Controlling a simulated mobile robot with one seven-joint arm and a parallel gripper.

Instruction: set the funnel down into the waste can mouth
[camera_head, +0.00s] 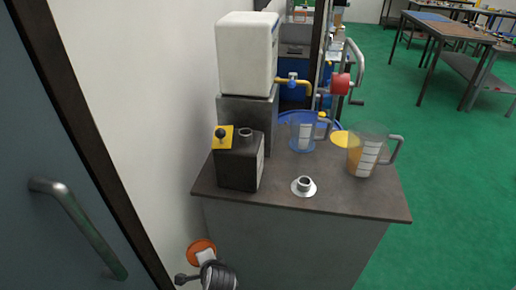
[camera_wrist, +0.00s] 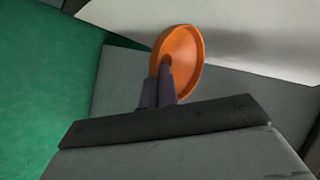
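The orange funnel (camera_wrist: 186,50) shows its wide rim and bowl in the wrist view, just beyond my fingers. My gripper (camera_wrist: 162,80) has its two dark fingers close together and shut on the funnel; the gripped part is mostly hidden. In the head view the funnel (camera_head: 198,246) is at the lower left, low in front of the counter and tilted, with my gripper (camera_head: 206,258) at it. The waste can appears to be the dark boxy can (camera_head: 238,168) on the counter's left side. Its round mouth (camera_head: 246,132) is on top, beside a yellow plate with a black knob. The funnel is apart from it.
A white tank (camera_head: 247,55) with a yellow tap stands behind the can. A metal flanged ring (camera_head: 303,186), a clear jug (camera_head: 303,133) and a jug of amber liquid (camera_head: 366,152) share the counter (camera_head: 340,200). A door with a handle (camera_head: 80,225) is at left.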

